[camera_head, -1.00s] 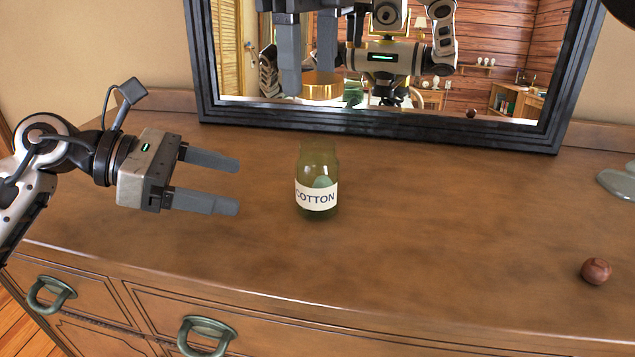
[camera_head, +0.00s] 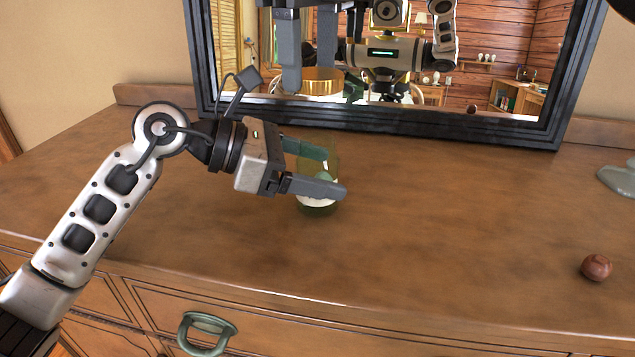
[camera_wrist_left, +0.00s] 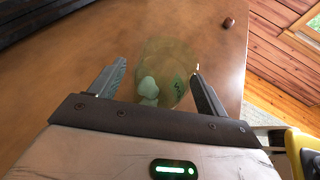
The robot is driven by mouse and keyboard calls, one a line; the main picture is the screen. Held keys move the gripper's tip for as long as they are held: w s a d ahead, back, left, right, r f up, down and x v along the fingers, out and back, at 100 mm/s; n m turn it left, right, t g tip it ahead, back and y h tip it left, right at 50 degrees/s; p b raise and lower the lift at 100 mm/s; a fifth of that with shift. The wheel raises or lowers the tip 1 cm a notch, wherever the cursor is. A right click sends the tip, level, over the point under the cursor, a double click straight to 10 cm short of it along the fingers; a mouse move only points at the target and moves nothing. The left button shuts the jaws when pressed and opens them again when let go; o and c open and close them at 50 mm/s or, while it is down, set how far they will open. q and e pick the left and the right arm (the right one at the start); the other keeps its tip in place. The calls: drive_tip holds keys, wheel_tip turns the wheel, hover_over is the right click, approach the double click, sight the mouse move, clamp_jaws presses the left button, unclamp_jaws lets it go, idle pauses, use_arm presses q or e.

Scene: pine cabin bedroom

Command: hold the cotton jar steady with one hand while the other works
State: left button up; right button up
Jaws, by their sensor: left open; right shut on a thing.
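The cotton jar (camera_head: 320,208) is greenish glass, upright and lidless on the dresser top, with pale lumps inside. My left gripper (camera_head: 331,174) is open around it, one finger on the near side across the label and the other on the far side, seen through the glass. In the left wrist view the jar (camera_wrist_left: 172,62) stands between the open fingers (camera_wrist_left: 158,68), with small gaps showing beside it. My right gripper (camera_head: 307,82) hangs above and behind the jar in the picture, shut on a gold lid (camera_head: 322,80).
A dark-framed mirror (camera_head: 380,122) stands at the back and reflects my body. A brown ball (camera_head: 597,267) lies at the right, also in the left wrist view (camera_wrist_left: 228,23). A grey-green glassy object (camera_head: 617,180) sits at the right edge. The dresser top (camera_head: 450,220) between is clear.

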use_arm(q)
drive_tip(key=shift+d+f, duration=0.1)
drive_tip(key=shift+d, duration=0.1)
drive_tip(key=c, duration=1.5)
use_arm(e)
drive_tip(key=shift+f, duration=2.45)
drive_tip(key=shift+f, duration=0.15)
drive_tip(key=shift+f, duration=0.75)
drive_tip(key=shift+f, duration=0.6)
use_arm(q)
clamp_jaws()
use_arm(e)
drive_tip(key=o, duration=0.9)
use_arm(q)
drive_tip(key=shift+w, duration=0.1)
use_arm(e)
drive_tip(key=shift+o, duration=0.2)
drive_tip(key=shift+s+a, duration=0.1)
drive_tip(key=shift+a, duration=0.05)
